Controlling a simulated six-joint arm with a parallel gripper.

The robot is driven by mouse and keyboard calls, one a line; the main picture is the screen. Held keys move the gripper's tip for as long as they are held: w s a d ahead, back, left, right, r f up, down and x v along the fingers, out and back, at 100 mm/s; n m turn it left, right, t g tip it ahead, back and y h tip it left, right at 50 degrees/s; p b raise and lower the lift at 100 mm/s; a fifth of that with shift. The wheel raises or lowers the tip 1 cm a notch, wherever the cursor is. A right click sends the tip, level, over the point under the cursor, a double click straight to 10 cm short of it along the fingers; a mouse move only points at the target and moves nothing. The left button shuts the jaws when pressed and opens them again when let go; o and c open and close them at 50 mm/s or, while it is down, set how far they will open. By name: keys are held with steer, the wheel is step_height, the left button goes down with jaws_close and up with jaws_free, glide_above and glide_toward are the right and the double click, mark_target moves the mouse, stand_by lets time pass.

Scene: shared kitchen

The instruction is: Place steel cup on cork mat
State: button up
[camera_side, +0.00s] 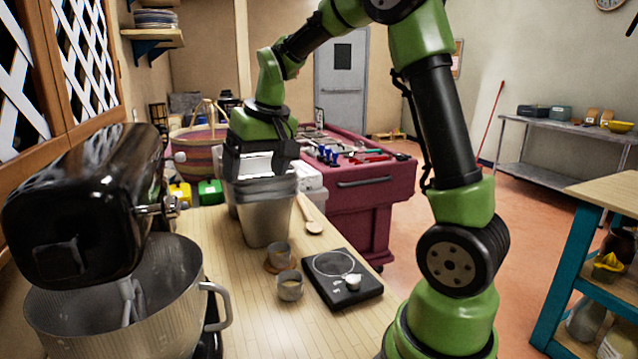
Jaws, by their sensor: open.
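Two small grey metal-looking cups stand upright on the wooden counter, and I cannot tell which is the steel cup of the task. The rear cup (280,252) appears to stand on a small brown round cork mat (269,267), which is mostly hidden by it. The front cup (290,289) stands close by, nearer the camera, on bare counter. My gripper (258,173) is open and points down, well behind and above both cups. It is over or in front of the grey bins, and its distance from them is hard to judge.
Tall grey bins (266,221) stand behind the cups. A wooden spoon (314,227) lies behind the scale. A stand mixer with a large bowl (105,328) fills the left front.

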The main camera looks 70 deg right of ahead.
steer(key=s+a+r+n+t+y, duration=0.1)
steer(key=s+a+r+t+y, duration=0.1)
steer(key=s+a, duration=1.1)
steer(key=s+r+t, duration=0.1)
steer(key=s+r, duration=0.1)
steer(key=s, duration=0.2)
steer(key=shift+s+a+r+n+t+y, duration=0.15)
steer(key=shift+s+a+n+t+y, duration=0.05)
steer(key=shift+s+n+t+y, duration=0.1)
